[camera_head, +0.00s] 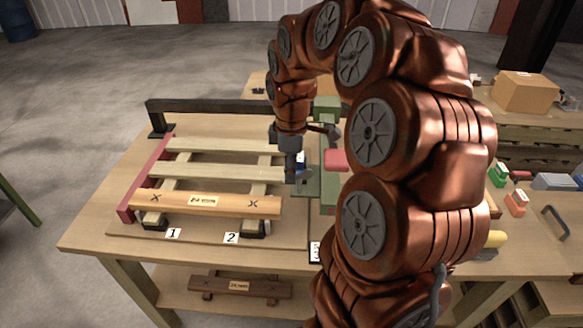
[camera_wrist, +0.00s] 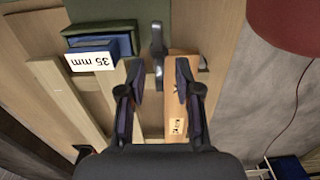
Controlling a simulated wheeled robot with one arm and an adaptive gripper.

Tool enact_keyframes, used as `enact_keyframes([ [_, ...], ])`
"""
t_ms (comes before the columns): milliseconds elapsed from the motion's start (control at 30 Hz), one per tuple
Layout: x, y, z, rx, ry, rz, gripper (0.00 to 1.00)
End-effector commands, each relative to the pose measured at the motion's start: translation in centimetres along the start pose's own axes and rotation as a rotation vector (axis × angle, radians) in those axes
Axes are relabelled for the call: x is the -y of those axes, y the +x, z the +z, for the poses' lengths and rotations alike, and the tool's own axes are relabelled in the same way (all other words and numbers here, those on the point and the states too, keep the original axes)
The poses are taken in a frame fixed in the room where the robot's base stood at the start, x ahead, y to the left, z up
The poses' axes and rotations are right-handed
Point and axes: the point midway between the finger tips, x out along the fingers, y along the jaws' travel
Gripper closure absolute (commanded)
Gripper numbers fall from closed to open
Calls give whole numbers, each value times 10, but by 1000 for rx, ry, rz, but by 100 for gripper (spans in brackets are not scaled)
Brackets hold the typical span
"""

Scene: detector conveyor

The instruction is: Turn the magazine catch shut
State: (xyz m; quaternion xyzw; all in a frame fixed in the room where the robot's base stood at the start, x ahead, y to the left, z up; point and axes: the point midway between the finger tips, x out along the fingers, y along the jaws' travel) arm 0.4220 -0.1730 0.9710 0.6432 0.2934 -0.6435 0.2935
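A dark grey lever (camera_wrist: 158,50), which looks like the magazine catch, stands out from a green machine body (camera_wrist: 105,33) in the wrist view. Beside it on the left is a blue part (camera_wrist: 105,46) with a white "35 mm" label, probably the magazine. My gripper (camera_wrist: 159,76) is open, with one finger on each side of the lever's line. The lever's end is near the fingertips; I cannot tell whether they touch. In the head view my gripper (camera_head: 293,177) is low beside the green machine (camera_head: 328,185). My arm hides part of the machine, and the catch cannot be made out there.
A slatted wooden frame with a labelled front bar (camera_head: 205,203) lies left of my gripper, beside a red rail (camera_head: 146,178). A dark beam (camera_head: 215,106) runs behind. Blocks (camera_head: 515,203) and a cardboard box (camera_head: 524,91) are at right.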

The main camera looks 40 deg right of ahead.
Motion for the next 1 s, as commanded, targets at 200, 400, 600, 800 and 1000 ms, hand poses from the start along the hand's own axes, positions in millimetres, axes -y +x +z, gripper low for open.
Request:
enact_keyframes([
  [200, 0, 0, 0, 0, 0, 0, 75],
  [400, 0, 0, 0, 0, 0, 0, 96],
  [600, 0, 1, 0, 0, 0, -2, 100],
  [800, 0, 1, 0, 1, 2, -3, 100],
  [1000, 0, 3, 0, 1, 38, -4, 100],
])
